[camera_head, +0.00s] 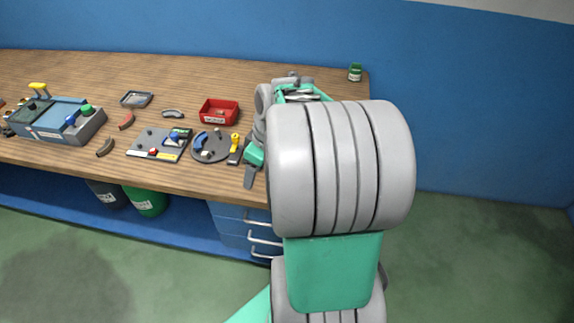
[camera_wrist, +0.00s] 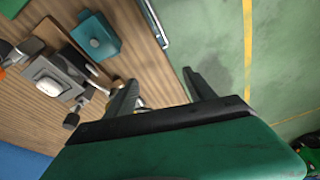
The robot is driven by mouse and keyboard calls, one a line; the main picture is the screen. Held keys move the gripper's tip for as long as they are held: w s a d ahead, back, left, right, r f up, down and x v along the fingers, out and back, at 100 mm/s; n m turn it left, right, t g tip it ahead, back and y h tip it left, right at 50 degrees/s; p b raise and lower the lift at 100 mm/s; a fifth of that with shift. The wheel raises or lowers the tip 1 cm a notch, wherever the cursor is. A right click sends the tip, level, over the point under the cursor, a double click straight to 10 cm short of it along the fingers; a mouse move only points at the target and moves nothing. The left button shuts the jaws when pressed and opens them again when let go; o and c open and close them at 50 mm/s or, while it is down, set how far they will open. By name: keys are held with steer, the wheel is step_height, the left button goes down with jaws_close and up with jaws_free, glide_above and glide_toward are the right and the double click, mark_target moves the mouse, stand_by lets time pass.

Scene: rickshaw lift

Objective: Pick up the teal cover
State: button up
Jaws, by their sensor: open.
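The teal cover (camera_wrist: 95,38) shows in the wrist view as a small box-like piece with a raised knob, on the wooden table near its edge. My gripper (camera_wrist: 158,78) is open, with its two dark fingers apart and nothing between them. The cover lies up and left of the fingers in that view, apart from them. In the head view my arm blocks much of the table's right part, and I cannot make out the cover there.
A grey device with a white knob (camera_wrist: 52,84) stands beside the cover. A drawer handle (camera_wrist: 155,20) is just past the table edge. In the head view, a red bin (camera_head: 219,111), a round grey tray (camera_head: 212,157) and a green jar (camera_head: 355,72) stand on the table.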

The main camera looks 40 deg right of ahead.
steer(key=s+d, duration=0.1)
steer(key=d, duration=0.3)
steer(key=s+d+f+n+p, duration=0.1)
steer(key=d, duration=0.3)
steer(key=s+d+f+n+t+y+p, duration=0.1)
steer(key=d, duration=0.3)
steer(key=x, duration=0.2)
steer(key=p+x, duration=0.1)
steer(key=x, duration=0.2)
steer(key=p+x, duration=0.1)
steer(key=x, duration=0.2)
steer(key=shift+s+d+f, duration=0.15)
steer(key=shift+s+d, duration=0.05)
steer(key=shift+d, duration=0.1)
steer(key=shift+c, duration=0.5)
steer(key=c, duration=1.1)
